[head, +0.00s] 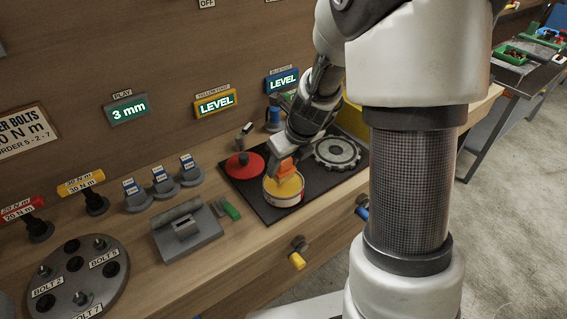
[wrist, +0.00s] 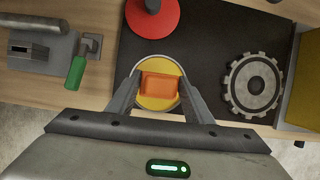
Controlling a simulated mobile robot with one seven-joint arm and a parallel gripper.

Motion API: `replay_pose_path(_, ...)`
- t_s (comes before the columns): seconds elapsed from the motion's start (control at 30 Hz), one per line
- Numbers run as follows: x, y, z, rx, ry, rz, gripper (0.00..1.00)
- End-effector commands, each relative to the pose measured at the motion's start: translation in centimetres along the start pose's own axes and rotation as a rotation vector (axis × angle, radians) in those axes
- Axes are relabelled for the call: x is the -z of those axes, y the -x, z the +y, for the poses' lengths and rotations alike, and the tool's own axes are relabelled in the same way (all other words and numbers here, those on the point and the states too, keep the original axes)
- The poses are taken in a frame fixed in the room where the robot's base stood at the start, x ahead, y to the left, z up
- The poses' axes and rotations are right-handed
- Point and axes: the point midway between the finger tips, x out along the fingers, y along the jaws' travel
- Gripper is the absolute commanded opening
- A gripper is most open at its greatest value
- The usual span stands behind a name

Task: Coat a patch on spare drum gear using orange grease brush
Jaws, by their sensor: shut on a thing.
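My gripper (wrist: 160,97) is shut on the orange grease brush (wrist: 161,87), which also shows in the head view (head: 286,169). The brush is over an open round tin (head: 284,190) with yellow grease in it. I cannot tell whether its bristles touch the grease. The tin's yellow top shows around the brush in the wrist view (wrist: 157,62). The spare drum gear (head: 337,153), a grey toothed disc with a dark centre, lies on the black mat to the right of the tin. It shows whole in the wrist view (wrist: 253,84).
A red disc with a dark knob (head: 244,165) lies on the black mat (head: 268,215) left of the tin. A green-handled tool (head: 230,211) and a grey block (head: 187,234) are farther left. A yellow box (head: 352,120) stands behind the gear.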

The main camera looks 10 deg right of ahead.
Motion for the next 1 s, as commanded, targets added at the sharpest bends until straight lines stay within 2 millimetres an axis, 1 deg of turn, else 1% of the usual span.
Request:
replay_pose_path(0.03, -0.3, 0.8, 0.0, 0.000, 0.000, 0.000, 0.29)
replay_pose_path(0.57, -1.8, 4.3, 0.0, 0.001, 0.000, -0.001, 0.29)
replay_pose_path(1.0, -1.9, 4.4, 0.0, 0.001, 0.000, -0.001, 0.29)
